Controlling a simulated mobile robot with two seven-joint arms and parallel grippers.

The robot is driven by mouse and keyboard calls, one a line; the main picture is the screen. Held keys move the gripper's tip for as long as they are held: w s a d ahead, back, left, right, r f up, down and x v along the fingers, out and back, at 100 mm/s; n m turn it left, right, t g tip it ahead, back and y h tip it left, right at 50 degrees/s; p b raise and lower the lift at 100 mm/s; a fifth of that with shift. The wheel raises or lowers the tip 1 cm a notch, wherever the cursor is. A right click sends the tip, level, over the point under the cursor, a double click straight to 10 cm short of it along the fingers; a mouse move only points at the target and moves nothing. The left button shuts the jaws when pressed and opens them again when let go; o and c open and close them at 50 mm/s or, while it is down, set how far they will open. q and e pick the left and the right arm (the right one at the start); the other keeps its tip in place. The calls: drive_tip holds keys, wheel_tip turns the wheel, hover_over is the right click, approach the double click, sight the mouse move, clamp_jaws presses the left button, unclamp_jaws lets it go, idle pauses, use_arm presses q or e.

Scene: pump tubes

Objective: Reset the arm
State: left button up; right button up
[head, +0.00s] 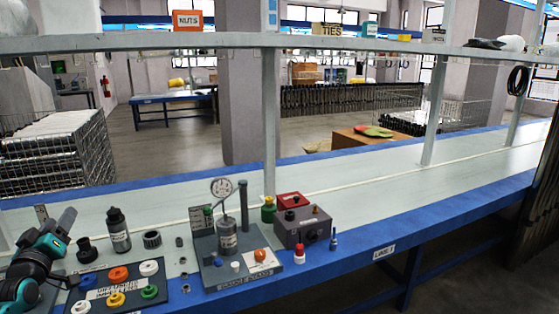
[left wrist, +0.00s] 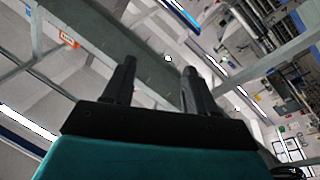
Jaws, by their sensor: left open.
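My left arm shows at the left edge of the head view, folded over the near left end of the bench. Its gripper (head: 62,222) is raised beside a black bottle. In the left wrist view the two dark fingers of this gripper (left wrist: 158,68) stand apart with nothing between them. The fingers point up towards the overhead shelf beam and the hall beyond. My right gripper is in neither view.
The blue-edged bench (head: 400,200) carries a gauge stand (head: 227,240), a tray of coloured rings (head: 118,290), a black bottle (head: 118,230) and a grey box (head: 303,228). The shelf beam (head: 350,45) and its posts cross above. The bench's right stretch is mostly clear.

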use_arm(q)
drive_tip(key=s+d+f+m+g+h, duration=0.1)
drive_tip(key=s+d+f+m+h, duration=0.15)
drive_tip(key=d+f, duration=0.3)
drive_tip(key=s+d+f+m+g+h, duration=0.2)
drive_tip(key=d+f+m, duration=0.2)
drive_tip(key=d+f, duration=0.15)
drive_tip(key=s+d+f+m+g+h, duration=0.25)
drive_tip(key=s+d+f+m, duration=0.25)
drive_tip(key=s+d+f, duration=0.55)
drive_tip(key=s+d+f+m+g+h, duration=0.1)
drive_tip(key=s+d+f+m+g, duration=0.5)
drive_tip(key=s, duration=0.7)
drive_tip(key=w+d+r+n+t, duration=0.1)
drive_tip(key=d+n+t, duration=0.2)
drive_tip(key=d+n, duration=0.3)
drive_tip(key=d, duration=0.4)
drive_tip(key=shift+d, duration=0.3)
